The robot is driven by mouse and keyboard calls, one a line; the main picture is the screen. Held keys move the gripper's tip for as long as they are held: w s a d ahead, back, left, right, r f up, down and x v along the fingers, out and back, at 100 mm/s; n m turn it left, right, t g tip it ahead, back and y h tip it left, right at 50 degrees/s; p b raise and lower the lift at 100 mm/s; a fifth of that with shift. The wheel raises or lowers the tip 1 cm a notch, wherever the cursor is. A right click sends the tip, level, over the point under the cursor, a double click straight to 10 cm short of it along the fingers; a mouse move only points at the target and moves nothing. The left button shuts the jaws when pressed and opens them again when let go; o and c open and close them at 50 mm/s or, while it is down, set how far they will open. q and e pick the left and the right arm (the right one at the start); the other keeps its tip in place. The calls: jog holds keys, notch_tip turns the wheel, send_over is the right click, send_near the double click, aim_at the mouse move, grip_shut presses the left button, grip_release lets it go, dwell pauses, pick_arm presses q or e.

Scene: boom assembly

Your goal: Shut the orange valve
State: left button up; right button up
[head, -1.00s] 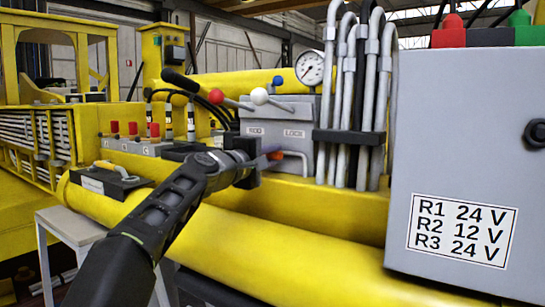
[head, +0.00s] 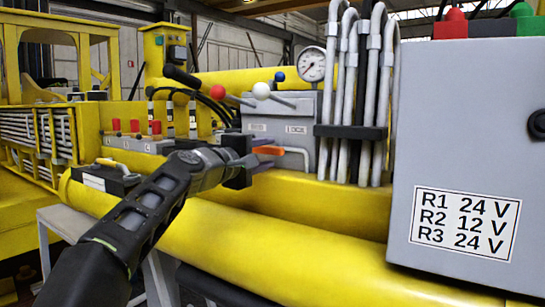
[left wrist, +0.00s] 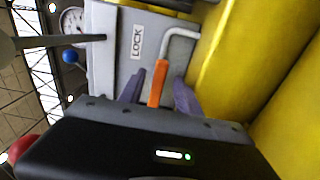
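The orange valve handle (head: 268,151) is on a bent grey pipe at the lower front of the grey block marked LOCK. In the left wrist view the orange handle (left wrist: 158,83) lies between the two purplish fingers of my left gripper (left wrist: 158,93). A gap shows on both sides of it, so the fingers are open and not clamped. In the head view my left gripper (head: 263,153) reaches in from the left with its fingers at the handle. Its tip end is hidden behind the gripper body. My right gripper is not in view.
The grey block (head: 285,115) carries levers with a red ball (head: 217,91) and a white ball (head: 261,91). Grey pipes (head: 350,100) and a large grey box (head: 465,150) stand to the right. A yellow boom tube (head: 270,245) runs below my arm.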

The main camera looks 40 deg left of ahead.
pick_arm(q)
jog(key=s, duration=0.4)
jog(key=shift+b, duration=0.3)
jog(key=shift+w+f, duration=0.1)
